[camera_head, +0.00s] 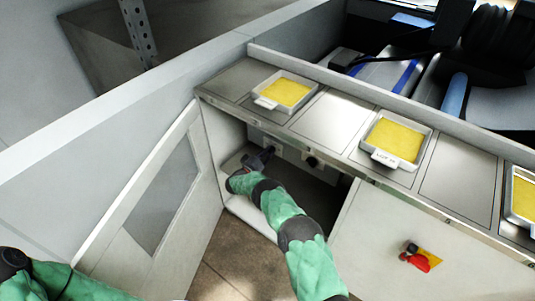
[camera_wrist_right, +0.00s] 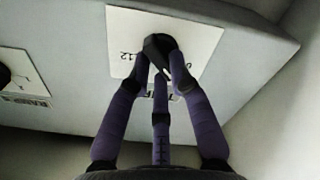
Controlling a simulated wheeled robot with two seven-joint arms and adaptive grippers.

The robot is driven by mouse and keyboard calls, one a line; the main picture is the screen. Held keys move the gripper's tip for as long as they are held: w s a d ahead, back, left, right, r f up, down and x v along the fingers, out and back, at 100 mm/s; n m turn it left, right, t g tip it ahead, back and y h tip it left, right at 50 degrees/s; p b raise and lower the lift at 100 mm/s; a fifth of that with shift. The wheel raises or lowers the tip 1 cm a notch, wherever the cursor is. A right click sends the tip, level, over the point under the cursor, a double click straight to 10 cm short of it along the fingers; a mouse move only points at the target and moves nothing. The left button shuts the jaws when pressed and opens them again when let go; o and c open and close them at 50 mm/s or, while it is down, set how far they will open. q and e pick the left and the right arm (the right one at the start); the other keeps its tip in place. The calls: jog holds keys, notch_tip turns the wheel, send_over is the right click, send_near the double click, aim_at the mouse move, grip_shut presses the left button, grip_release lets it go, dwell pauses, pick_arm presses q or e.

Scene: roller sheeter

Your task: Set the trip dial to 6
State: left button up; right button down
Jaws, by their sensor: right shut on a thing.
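The trip dial is a black knob (camera_wrist_right: 158,46) on a white plate (camera_wrist_right: 194,24) in the right wrist view. A "12" shows on the plate left of the knob; other marks and the lettering below are partly covered by my fingers. My right gripper (camera_wrist_right: 160,68) is shut on the knob, its purple-grey fingers around it. In the head view, my right gripper (camera_head: 262,157) reaches into the open cabinet, to the left plate on its back wall. I cannot read the knob's setting. My left arm shows at the lower left, but its gripper is not in view.
A second black knob (camera_wrist_right: 4,76) on its own plate sits left in the wrist view. The cabinet door (camera_head: 150,205) stands open at left. A metal counter (camera_head: 330,122) with trays of yellow sheets (camera_head: 397,140) overhangs the opening. A red and yellow switch (camera_head: 421,257) is at right.

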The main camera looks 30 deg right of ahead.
jog(key=n, duration=0.4)
jog(key=shift+w+a+n, duration=0.1)
jog(key=shift+n, duration=0.2)
dwell(0.3)
jog(key=c, duration=1.1)
grip_release()
jog(key=v, duration=1.2)
jog(key=shift+f, duration=0.1)
